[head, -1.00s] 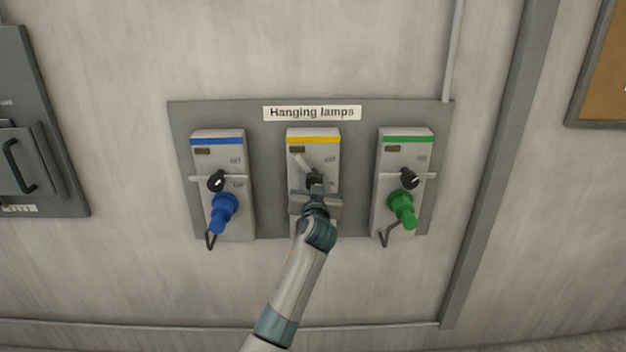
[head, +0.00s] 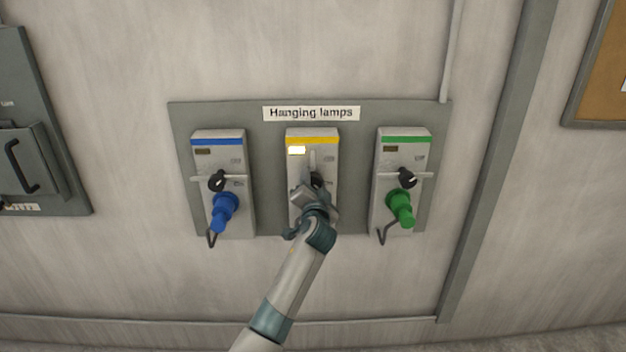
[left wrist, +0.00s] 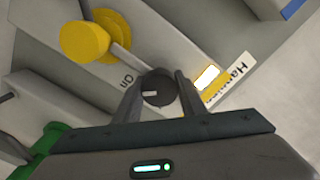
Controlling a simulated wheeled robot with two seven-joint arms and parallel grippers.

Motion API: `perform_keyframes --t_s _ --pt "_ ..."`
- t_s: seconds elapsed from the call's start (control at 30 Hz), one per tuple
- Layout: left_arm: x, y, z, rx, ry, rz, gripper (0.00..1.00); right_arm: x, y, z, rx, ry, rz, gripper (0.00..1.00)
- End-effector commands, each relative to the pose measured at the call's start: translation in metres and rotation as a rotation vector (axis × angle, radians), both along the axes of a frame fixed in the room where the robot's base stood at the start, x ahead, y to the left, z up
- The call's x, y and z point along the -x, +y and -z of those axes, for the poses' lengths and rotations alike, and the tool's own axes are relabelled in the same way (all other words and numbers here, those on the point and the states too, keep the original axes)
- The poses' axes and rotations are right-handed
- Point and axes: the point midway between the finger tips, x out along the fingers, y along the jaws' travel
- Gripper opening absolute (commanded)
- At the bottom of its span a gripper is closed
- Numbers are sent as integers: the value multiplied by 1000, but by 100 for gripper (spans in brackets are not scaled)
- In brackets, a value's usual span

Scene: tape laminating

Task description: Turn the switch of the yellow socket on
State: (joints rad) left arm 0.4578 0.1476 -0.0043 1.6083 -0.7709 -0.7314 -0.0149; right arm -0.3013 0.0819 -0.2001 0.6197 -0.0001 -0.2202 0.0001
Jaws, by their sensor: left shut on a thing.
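The yellow socket (head: 312,141) is the middle of three grey sockets on the wall panel, marked by a yellow band. Its small indicator window (head: 297,150) is lit bright, and it also glows in the left wrist view (left wrist: 207,78). My left gripper (head: 316,185) is at this socket. In the left wrist view its two fingers (left wrist: 157,88) are shut on the black rotary switch (left wrist: 159,92), one on either side. The switch's lever points up in the head view. A yellow plug (left wrist: 84,41) sits in the socket beside the switch. My right gripper is not in view.
The blue-banded socket (head: 221,142) with its blue plug is on the left, and the green-banded socket (head: 404,139) with its green plug is on the right. A "Hanging lamps" label (head: 311,113) is above. A grey cabinet (head: 35,110) is at far left.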

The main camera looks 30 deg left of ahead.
Motion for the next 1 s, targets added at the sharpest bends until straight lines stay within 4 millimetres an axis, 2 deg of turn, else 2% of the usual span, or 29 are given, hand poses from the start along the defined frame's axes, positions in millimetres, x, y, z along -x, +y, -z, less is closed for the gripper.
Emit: perform_keyframes --t_s 0.37,0.4,0.43,0.47,0.8,1.0 --pt "-1 0 -2 -12 2 2 0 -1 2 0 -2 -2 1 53" --pt "-1 0 -2 -12 2 2 47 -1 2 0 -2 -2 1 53" --pt "0 0 -2 -12 2 2 54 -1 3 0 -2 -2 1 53" --pt "0 0 -2 -11 1 2 56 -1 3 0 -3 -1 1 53" --pt "1 -1 0 -8 2 1 56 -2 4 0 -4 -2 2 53" --pt "8 -6 1 -7 1 1 56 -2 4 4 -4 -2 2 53"
